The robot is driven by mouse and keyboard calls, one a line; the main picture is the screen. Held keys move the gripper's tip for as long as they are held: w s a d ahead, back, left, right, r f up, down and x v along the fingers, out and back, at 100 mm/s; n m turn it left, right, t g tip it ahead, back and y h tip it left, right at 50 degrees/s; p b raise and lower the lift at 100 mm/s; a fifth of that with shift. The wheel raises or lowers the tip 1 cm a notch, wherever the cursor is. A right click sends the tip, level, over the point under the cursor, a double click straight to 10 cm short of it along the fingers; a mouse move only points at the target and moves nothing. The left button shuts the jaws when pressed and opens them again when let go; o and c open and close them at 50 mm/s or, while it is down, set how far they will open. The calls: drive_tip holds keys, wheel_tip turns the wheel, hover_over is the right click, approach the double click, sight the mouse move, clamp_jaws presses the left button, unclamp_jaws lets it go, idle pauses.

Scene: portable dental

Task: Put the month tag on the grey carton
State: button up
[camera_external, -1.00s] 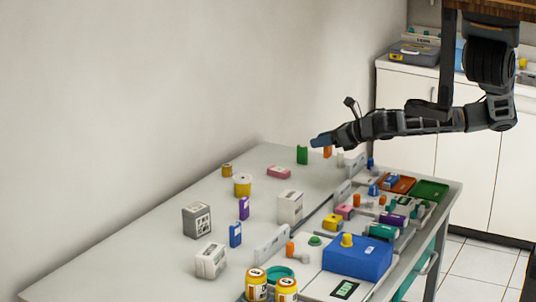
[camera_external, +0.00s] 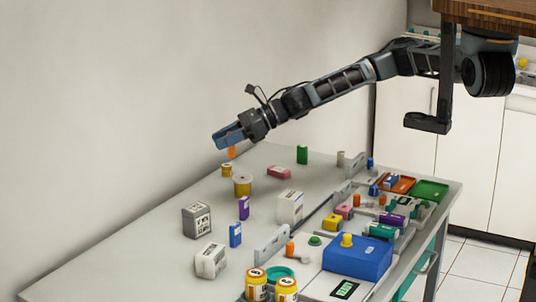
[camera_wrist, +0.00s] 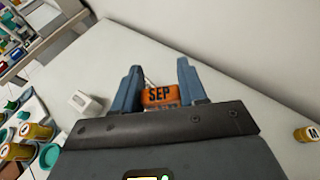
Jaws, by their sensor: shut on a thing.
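The month tag is a small orange piece marked SEP; it shows between the fingers in the wrist view (camera_wrist: 160,94) and hangs below the fingertips in the external view (camera_external: 232,152). My gripper (camera_external: 229,137) is shut on it, high over the far left part of the table; its blue fingers also show in the wrist view (camera_wrist: 160,82). The grey carton (camera_external: 196,221), a box with a printed label on its side, stands on the left of the table, lower in the picture than my gripper and apart from it. I cannot make out the grey carton in the wrist view.
A small yellow tub (camera_external: 227,170) and a larger yellow roll (camera_external: 242,186) stand between my gripper and the grey carton in the picture. A purple box (camera_external: 244,208), blue box (camera_external: 235,235) and white carton (camera_external: 211,262) stand near the carton. Trays crowd the right side.

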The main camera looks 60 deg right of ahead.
drive_tip(key=w+a+f, duration=0.1)
drive_tip(key=a+f, duration=0.1)
drive_tip(key=a, duration=0.2)
drive_tip(key=w+a+f, duration=0.1)
drive_tip(key=a+f, duration=0.1)
drive_tip(key=a, duration=0.2)
drive_tip(key=w+a+f+p, duration=0.1)
drive_tip(key=a+f, duration=0.1)
drive_tip(key=a, duration=0.1)
drive_tip(key=shift+w+a+f, duration=0.25)
drive_tip(key=shift+a, duration=0.15)
drive_tip(key=shift+a+f, duration=0.1)
drive_tip(key=shift+f, duration=2)
drive_tip(key=shift+f, duration=0.2)
drive_tip(key=o, duration=1)
drive_tip(key=shift+r, duration=0.1)
